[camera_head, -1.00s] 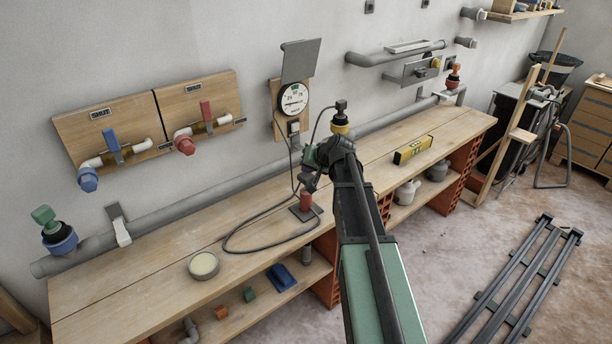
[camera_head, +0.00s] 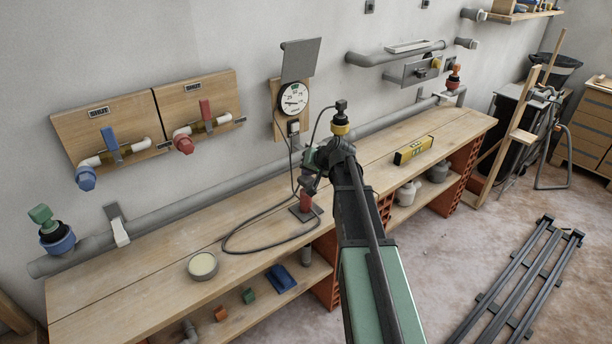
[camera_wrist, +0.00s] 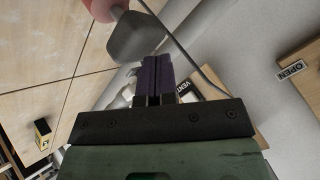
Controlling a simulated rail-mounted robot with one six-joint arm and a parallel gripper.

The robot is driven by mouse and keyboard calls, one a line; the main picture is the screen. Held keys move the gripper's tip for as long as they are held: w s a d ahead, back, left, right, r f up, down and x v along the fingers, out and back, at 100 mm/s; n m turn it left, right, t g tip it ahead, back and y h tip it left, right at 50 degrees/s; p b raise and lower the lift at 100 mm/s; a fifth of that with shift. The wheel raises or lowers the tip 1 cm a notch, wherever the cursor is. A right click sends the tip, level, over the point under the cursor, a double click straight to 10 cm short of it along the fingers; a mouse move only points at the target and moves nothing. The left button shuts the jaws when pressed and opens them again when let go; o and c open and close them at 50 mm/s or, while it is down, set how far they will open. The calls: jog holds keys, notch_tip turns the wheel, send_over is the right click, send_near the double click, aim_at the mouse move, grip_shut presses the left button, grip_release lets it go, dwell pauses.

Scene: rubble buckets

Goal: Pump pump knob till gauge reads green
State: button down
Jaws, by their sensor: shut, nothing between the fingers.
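The pump (camera_head: 305,203) has a red body on a dark square base and stands on the workbench, with a dark hose on the bench beside it. Its grey knob (camera_wrist: 137,38) is close beyond my fingertips in the wrist view, with red behind it. My gripper (camera_wrist: 155,62) is shut and empty. In the head view my gripper (camera_head: 308,184) is at the top of the pump and hides the knob. I cannot tell whether they touch. The round white gauge (camera_head: 293,98) hangs on a wooden board on the wall. Its needle is too small to read surely.
A grey pipe (camera_head: 180,218) runs along the wall behind the workbench (camera_head: 150,285). A round tin (camera_head: 203,266) lies left of the pump and a yellow level (camera_head: 414,150) to the right. Red and blue valves (camera_head: 110,146) are on wall boards at left.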

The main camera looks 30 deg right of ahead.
jog(key=shift+f+b, duration=0.95)
jog(key=shift+f, duration=0.05)
dwell(0.6)
jog(key=shift+r, duration=0.1)
jog(key=shift+r+p, duration=2.1)
jog(key=shift+p, duration=0.1)
notch_tip(320, 180, up, 5)
jog(key=p, duration=0.5)
dwell(1.8)
notch_tip(320, 180, up, 4)
jog(key=p, duration=0.3)
jog(key=shift+f+p, duration=0.1)
jog(key=shift+p, duration=0.3)
jog(key=shift+f, duration=0.1)
